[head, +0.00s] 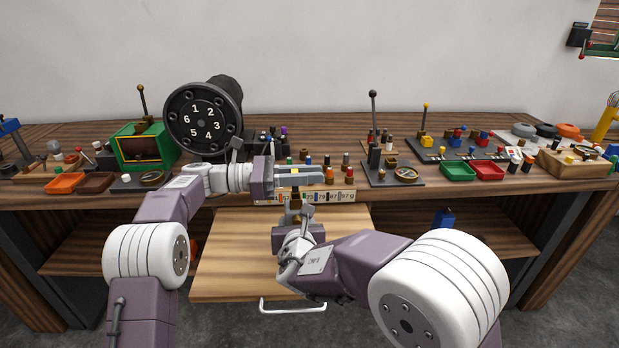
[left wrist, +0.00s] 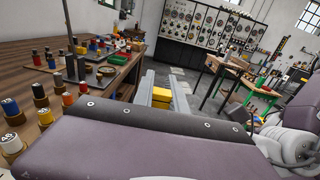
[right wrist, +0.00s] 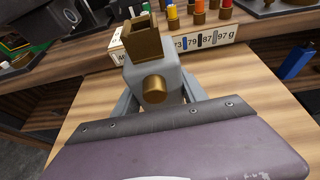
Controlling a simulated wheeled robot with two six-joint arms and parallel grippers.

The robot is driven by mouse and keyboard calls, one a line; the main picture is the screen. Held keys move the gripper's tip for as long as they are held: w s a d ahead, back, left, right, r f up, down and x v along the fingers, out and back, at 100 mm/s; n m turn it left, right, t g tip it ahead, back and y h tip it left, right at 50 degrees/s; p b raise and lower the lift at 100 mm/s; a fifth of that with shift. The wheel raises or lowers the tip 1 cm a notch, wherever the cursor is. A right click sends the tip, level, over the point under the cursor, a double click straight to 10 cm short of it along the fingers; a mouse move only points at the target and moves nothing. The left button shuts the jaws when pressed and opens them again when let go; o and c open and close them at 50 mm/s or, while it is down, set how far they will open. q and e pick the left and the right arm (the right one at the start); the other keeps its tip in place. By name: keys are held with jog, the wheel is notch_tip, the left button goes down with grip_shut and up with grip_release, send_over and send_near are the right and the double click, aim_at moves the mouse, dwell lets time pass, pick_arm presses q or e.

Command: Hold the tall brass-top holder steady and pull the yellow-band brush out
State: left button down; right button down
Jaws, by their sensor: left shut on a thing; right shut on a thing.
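The tall holder has a square brass top (right wrist: 144,42), a grey body (right wrist: 157,72) and a round brass knob on its side. My right gripper (right wrist: 158,98) is shut around the grey body above the pulled-out board. In the head view the brass top (head: 296,192) rises above my right gripper (head: 298,216). My left gripper (head: 306,177) is level, just above and behind the holder in the picture. It is shut on the yellow-band brush; a yellow part (left wrist: 160,98) shows between its fingers. The open socket mouth shows in the right wrist view, with no brush seen standing in it.
A number strip (head: 335,196) with several coloured brushes in brass pots stands along the bench edge behind the holder. A numbered dial (head: 203,120) and a green box (head: 140,147) stand left. Green and red trays (head: 487,170) lie right. The pull-out board (head: 235,255) is mostly bare.

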pick_arm(q)
jog(key=shift+r, duration=0.1)
pick_arm(e)
jog(key=shift+f, duration=0.15)
pick_arm(q)
notch_tip(320, 180, up, 4)
jog(key=shift+r, duration=0.2)
dwell(0.5)
pick_arm(e)
jog(key=c, duration=0.6)
grip_release()
jog(key=shift+o, duration=0.2)
jog(key=v, duration=1.2)
jog(key=shift+d, duration=0.1)
